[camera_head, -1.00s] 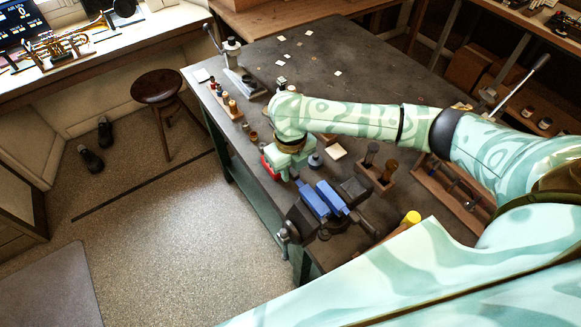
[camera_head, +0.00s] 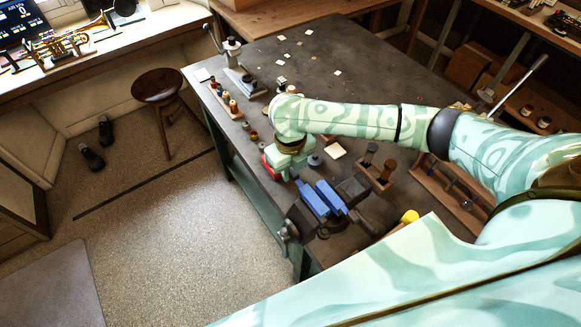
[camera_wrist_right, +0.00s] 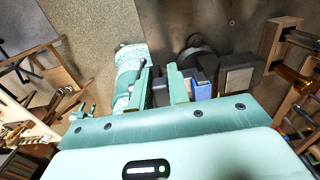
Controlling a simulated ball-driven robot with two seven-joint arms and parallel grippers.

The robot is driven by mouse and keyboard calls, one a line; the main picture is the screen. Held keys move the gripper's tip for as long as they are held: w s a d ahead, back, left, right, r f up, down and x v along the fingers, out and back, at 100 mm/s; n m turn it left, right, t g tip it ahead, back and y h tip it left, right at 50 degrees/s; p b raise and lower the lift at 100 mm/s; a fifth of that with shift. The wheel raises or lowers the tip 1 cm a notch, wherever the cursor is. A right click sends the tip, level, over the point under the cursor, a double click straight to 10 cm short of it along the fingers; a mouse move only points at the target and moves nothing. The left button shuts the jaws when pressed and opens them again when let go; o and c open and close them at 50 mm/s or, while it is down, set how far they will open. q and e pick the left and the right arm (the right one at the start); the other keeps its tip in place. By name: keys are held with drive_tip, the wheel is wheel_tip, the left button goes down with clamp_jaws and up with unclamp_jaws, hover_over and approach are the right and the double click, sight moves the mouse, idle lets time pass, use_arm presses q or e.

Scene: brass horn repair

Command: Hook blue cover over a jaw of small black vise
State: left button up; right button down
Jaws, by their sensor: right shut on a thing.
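The small black vise (camera_head: 353,188) stands at the near edge of the bench, and its block also shows in the wrist view (camera_wrist_right: 237,76). Two blue covers lie side by side at its jaws: the one on the left (camera_head: 313,203) and the one on the right (camera_head: 331,194). The right one also shows in the wrist view (camera_wrist_right: 203,91), just outside a finger. Whether that cover is fully seated cannot be told. My left gripper is out of view.
A wooden block with tool handles (camera_head: 375,173) stands right of the vise. A long wooden tray (camera_head: 452,190) lies farther right. A rack of small bottles (camera_head: 224,101) sits along the left bench edge. The far bench top (camera_head: 370,75) is largely clear.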

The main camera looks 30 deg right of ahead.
idle(0.4)
drive_tip(key=shift+p, duration=0.4)
drive_tip(key=shift+f, duration=0.15)
wheel_tip(320, 180, down, 3)
drive_tip(key=shift+b, duration=0.75)
idle(0.4)
drive_tip(key=shift+p, duration=0.4)
drive_tip(key=shift+p, duration=0.35)
idle(0.6)
